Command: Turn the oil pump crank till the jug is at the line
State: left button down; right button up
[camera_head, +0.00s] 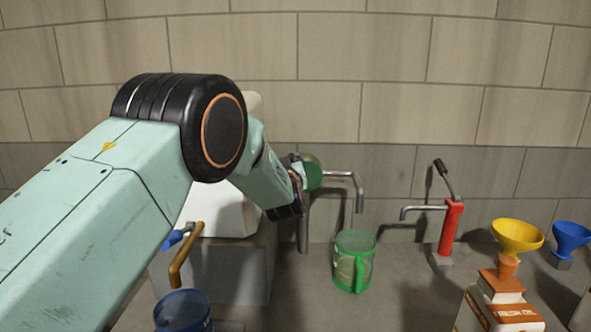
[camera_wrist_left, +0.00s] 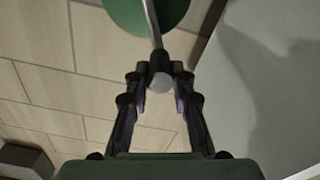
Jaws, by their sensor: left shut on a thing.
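The oil pump shows as a green round body (camera_head: 313,173) on a grey post, with a grey spout (camera_head: 345,176) bending down on its right. My left gripper (camera_head: 297,180) is at the pump's left side, partly hidden by its own wrist. In the left wrist view, its fingers (camera_wrist_left: 158,82) are shut around the pale end of the crank (camera_wrist_left: 153,28), whose thin rod runs to the green disc (camera_wrist_left: 148,10). A see-through jug (camera_head: 353,262) with green rim and handle stands upright below the spout. Its line and oil level are not clear. My right gripper is out of view.
A red hand pump (camera_head: 451,228) stands right of the jug. A yellow funnel (camera_head: 516,236) sits on a brown-and-white container; a blue funnel (camera_head: 572,238) is behind it. A brass tap (camera_head: 181,262) sits above a blue vessel (camera_head: 183,311) at left. A block wall is behind.

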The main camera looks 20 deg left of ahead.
pick_arm(q)
jog(key=shift+s+a+f+n+b, duration=0.1)
jog(key=shift+a+f+n+b, duration=0.35)
jog(key=shift+n+b, duration=0.4)
jog(key=c, duration=1.5)
grip_release()
jog(key=shift+c, duration=0.2)
jog(key=o, duration=0.4)
jog(key=shift+w+f, duration=0.1)
jog(key=shift+w, duration=0.1)
jog(key=shift+s, duration=0.1)
